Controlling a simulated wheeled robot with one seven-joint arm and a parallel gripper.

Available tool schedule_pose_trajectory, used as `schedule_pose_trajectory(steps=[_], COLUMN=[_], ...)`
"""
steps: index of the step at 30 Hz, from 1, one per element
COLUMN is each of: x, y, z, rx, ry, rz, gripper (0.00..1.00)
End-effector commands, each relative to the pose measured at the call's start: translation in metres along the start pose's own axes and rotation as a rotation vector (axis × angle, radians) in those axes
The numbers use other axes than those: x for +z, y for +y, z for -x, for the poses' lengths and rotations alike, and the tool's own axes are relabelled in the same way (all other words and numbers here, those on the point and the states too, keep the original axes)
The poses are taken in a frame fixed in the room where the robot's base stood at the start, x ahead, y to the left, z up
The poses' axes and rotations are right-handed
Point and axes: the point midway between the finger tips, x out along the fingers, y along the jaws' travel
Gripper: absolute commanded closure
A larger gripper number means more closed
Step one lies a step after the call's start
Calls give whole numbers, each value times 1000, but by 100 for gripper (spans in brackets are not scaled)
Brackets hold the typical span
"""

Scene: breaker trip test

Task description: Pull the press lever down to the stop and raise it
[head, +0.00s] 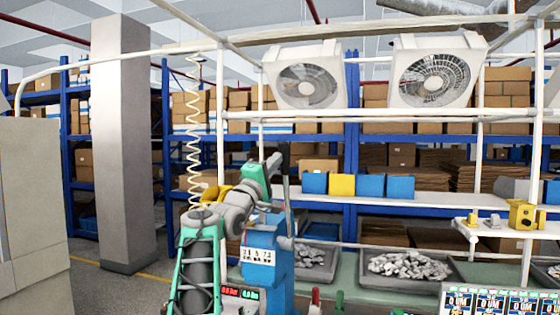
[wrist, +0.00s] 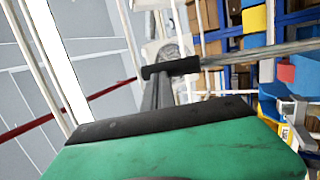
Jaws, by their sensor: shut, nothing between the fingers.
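The press (head: 258,262) is a blue upright body right of my forearm in the head view, with a white label on its front. Its lever (head: 288,205) stands nearly upright, a grey rod with a dark grip at the top. In the wrist view the rod (wrist: 255,53) runs in from the right and ends in the black grip (wrist: 172,67). My gripper (head: 273,163) is beside the grip, at its left in the head view. In the wrist view its shut grey fingers (wrist: 157,92) reach up to the grip and overlap it; I cannot tell whether they touch. Nothing is held.
Trays of grey metal pieces (head: 408,268) sit on the green bench right of the press. Blue and yellow bins (head: 342,185) line the shelf behind the lever. A coiled hose (head: 195,130) hangs above my arm. Red displays (head: 231,292) stand low in front.

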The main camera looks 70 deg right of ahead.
Motion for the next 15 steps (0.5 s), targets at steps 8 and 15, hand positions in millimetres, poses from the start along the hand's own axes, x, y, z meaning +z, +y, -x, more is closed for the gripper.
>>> schedule_pose_trajectory(steps=[8, 15], x=[3, 1], y=[-1, 18], z=[19, 81], rx=[2, 3], ry=[-1, 3], rz=[-1, -5], gripper=[100, 100])
